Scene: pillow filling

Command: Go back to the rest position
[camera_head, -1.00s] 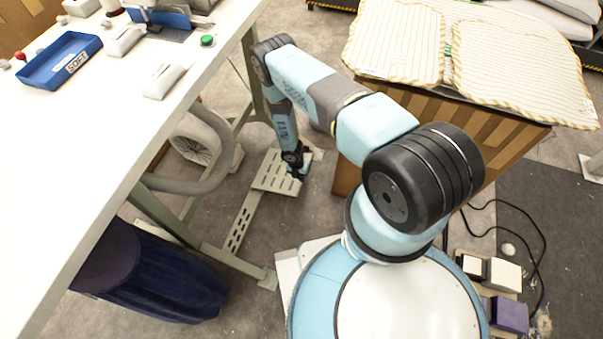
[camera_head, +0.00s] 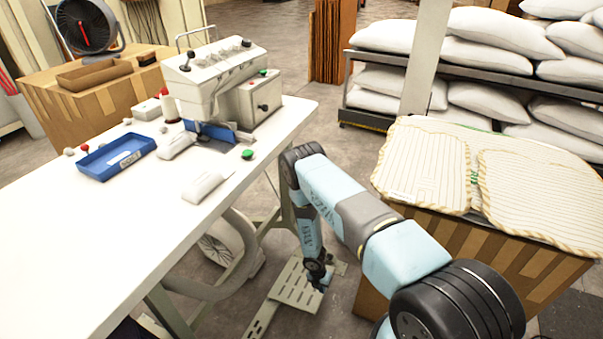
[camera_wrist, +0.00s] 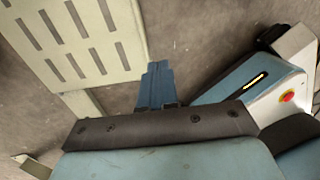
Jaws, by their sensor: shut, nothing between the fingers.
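My arm is bent over at the elbow and hangs down between the white table and the cardboard box in the head view. My gripper (camera_head: 322,283) points at the floor, low above or beside a slotted metal footplate; I cannot tell the exact gap. In the wrist view my gripper (camera_wrist: 157,72) shows its blue fingers together, with nothing between them. My own light-blue and white base shows at the right of the wrist view.
The white table (camera_head: 75,240) bears a sewing machine (camera_head: 215,75) and a blue tray (camera_head: 117,155). The slotted footplate (camera_head: 298,284) is under its edge. Striped pillow covers (camera_head: 425,165) lie on a cardboard box (camera_head: 480,245). White pillows (camera_head: 500,35) fill a rack behind.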

